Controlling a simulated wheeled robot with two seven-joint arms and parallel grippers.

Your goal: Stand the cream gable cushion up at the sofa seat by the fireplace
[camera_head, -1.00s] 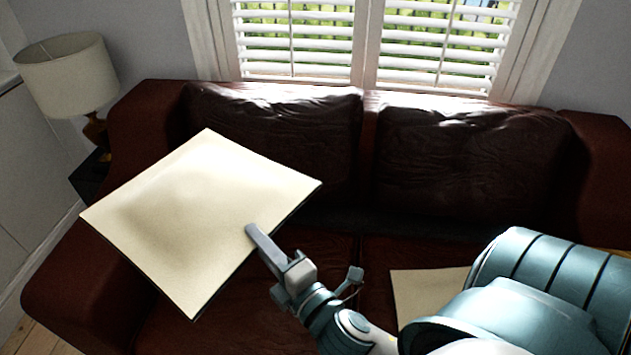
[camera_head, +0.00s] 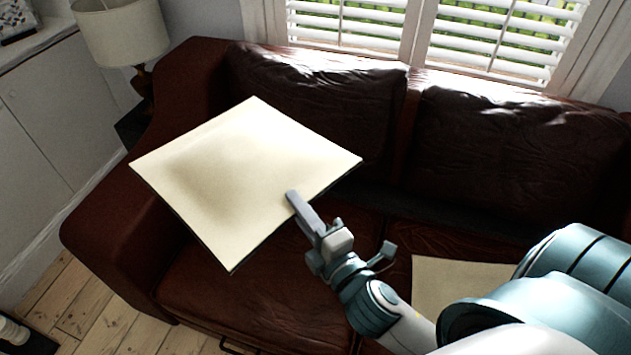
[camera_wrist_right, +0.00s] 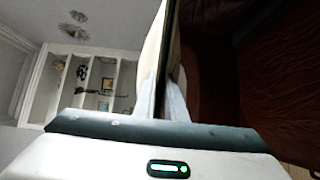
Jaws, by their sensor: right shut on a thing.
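The cream cushion (camera_head: 235,165) is a flat square with a dark underside edge. My right gripper (camera_head: 298,205) is shut on its near right edge and holds it, tilted, above the left part of the sofa (camera_head: 250,295). In the right wrist view the cushion (camera_wrist_right: 152,55) shows nearly edge-on between the two fingers (camera_wrist_right: 161,98). The sofa is dark red-brown leather with two back cushions. A second cream panel (camera_head: 450,280) lies on the right seat, partly hidden by my right arm. My left gripper is not in view. No fireplace can be made out.
A lamp (camera_head: 122,32) stands beyond the sofa's left arm. A white cabinet (camera_head: 45,130) runs along the left wall. A shuttered window (camera_head: 345,22) is behind the sofa. Bare floorboards (camera_head: 85,305) show at the lower left. Shelves (camera_wrist_right: 100,85) show in the right wrist view.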

